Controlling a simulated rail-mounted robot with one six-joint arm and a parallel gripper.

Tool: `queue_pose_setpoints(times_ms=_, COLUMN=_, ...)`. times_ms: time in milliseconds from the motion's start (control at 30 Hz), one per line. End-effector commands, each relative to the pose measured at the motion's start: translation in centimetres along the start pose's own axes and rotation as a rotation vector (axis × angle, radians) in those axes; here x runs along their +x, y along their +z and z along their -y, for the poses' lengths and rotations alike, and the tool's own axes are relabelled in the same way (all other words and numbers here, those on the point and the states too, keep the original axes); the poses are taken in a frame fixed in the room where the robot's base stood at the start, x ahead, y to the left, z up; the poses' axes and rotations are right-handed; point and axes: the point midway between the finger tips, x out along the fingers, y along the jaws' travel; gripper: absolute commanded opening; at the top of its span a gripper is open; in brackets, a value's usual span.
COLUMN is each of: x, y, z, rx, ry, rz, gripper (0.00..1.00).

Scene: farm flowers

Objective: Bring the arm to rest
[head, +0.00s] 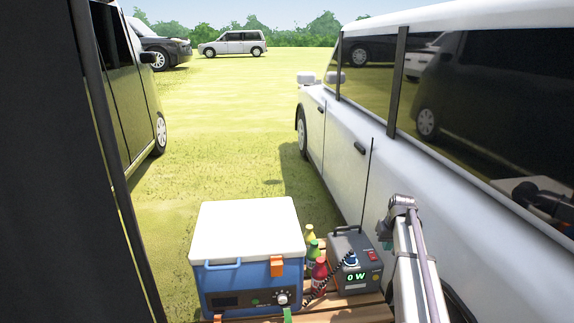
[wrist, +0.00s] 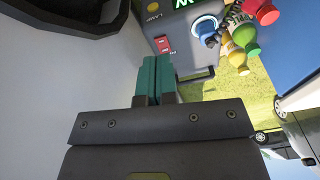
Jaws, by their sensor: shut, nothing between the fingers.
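My gripper (wrist: 157,75) shows in the wrist view with its two teal fingers together and nothing between them. Its tip points toward the lower edge of the grey power station (wrist: 190,30); I cannot tell how far apart they are. In the head view my arm stands at the right, folded beside the white van, and the gripper is mostly hidden behind it. The power station (head: 352,262) sits on a wooden table there, with a lit green "0 W" display, a red switch and a blue plug with a coiled black cord.
A blue cool box (head: 240,285) with a white lid stands left of the power station. Several bottles, one a red bottle (head: 319,275), stand between them. The white van (head: 345,150) is close on the right. A dark vehicle (head: 130,90) is at left. Open grass lies beyond.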

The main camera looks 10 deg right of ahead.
Motion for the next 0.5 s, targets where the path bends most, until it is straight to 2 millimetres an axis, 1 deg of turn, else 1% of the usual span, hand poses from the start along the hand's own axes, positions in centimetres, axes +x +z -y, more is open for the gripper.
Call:
queue_pose_setpoints(times_ms=33, x=-0.7, y=4.7, z=2.6, rx=0.020, ry=-0.001, rz=0.032, gripper=0.00)
queue_pose_setpoints(times_ms=67, x=-1.1, y=7.1, z=4.2, rx=0.033, ry=0.001, rz=0.055, gripper=0.00)
queue_pose_setpoints(times_ms=100, x=-1.6, y=10.3, z=6.5, rx=0.042, ry=0.005, rz=0.083, gripper=0.00)
queue_pose_setpoints(times_ms=167, x=-2.3, y=14.7, z=9.6, rx=0.045, ry=0.011, rz=0.120, gripper=0.00)
queue_pose_setpoints(times_ms=200, x=-2.7, y=17.5, z=11.4, rx=0.041, ry=0.016, rz=0.142, gripper=0.00)
queue_pose_setpoints(times_ms=267, x=-3.4, y=21.1, z=13.8, rx=0.026, ry=0.024, rz=0.167, gripper=0.00)
queue_pose_setpoints(times_ms=300, x=-3.8, y=23.4, z=15.2, rx=0.012, ry=0.028, rz=0.181, gripper=0.00)
queue_pose_setpoints(times_ms=367, x=-4.3, y=26.6, z=17.1, rx=-0.019, ry=0.033, rz=0.196, gripper=0.00)
queue_pose_setpoints(times_ms=400, x=-4.7, y=28.5, z=18.4, rx=-0.048, ry=0.035, rz=0.203, gripper=0.00)
queue_pose_setpoints(times_ms=467, x=-5.1, y=31.1, z=20.4, rx=-0.105, ry=0.033, rz=0.205, gripper=0.00)
queue_pose_setpoints(times_ms=500, x=-5.1, y=31.4, z=22.4, rx=-0.155, ry=0.027, rz=0.205, gripper=0.00)
